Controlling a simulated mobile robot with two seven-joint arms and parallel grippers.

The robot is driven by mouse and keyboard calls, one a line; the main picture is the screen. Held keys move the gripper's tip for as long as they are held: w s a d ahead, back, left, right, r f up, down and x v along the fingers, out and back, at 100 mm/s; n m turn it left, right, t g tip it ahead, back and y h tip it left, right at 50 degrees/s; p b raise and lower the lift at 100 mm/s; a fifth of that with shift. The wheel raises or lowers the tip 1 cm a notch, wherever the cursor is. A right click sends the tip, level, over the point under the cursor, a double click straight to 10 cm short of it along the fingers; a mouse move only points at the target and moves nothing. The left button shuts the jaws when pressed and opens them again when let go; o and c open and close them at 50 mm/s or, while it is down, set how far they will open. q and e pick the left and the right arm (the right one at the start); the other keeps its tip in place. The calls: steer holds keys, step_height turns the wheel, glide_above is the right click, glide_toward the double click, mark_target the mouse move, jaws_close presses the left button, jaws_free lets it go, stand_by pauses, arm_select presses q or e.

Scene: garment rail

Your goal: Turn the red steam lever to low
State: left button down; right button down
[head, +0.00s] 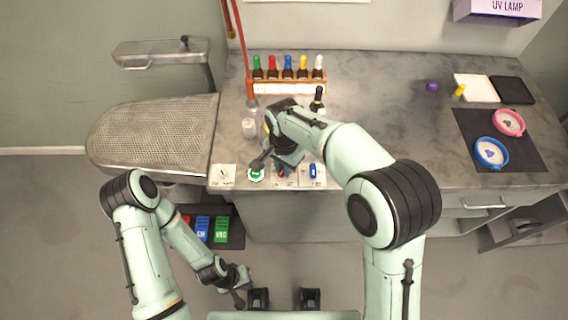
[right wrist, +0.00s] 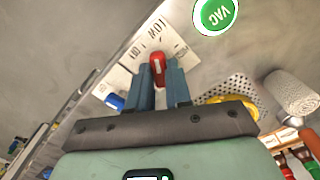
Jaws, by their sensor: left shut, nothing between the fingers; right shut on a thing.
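The red steam lever (right wrist: 157,65) stands on a white label plate (right wrist: 181,50) with the word LOW at one end. My right gripper (right wrist: 160,84) is shut on the red lever, one finger on each side of it. In the head view my right gripper (head: 287,167) is at the front edge of the counter and hides most of the lever (head: 281,173). My left gripper (head: 240,287) is shut and empty, low in front of the counter and away from it.
Beside the red lever are a green VAC button (head: 256,174) and a blue lever (head: 313,170). A white knob (head: 222,170) is further left. A rack of bottles (head: 288,87) stands behind. A mesh ironing board (head: 150,137) is left. Coloured pedals (head: 202,228) lie below.

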arm_select(q)
steer(key=shift+w+r, duration=0.1)
steer(key=shift+r, duration=0.05)
arm_select(e)
steer(key=shift+m, duration=1)
steer(key=c, duration=1)
jaws_free()
steer(key=shift+c, duration=0.2)
steer(key=shift+r, duration=0.15)
arm_select(q)
steer(key=shift+w+r+p, duration=0.35)
steer(key=shift+r+p, duration=0.15)
steer(key=shift+r, duration=0.05)
steer(key=shift+w+r+p, duration=0.35)
steer(key=shift+r+p, duration=0.1)
steer(key=shift+r, duration=0.1)
arm_select(e)
step_height(320, 180, up, 13)
arm_select(q)
steer(key=shift+s, duration=0.1)
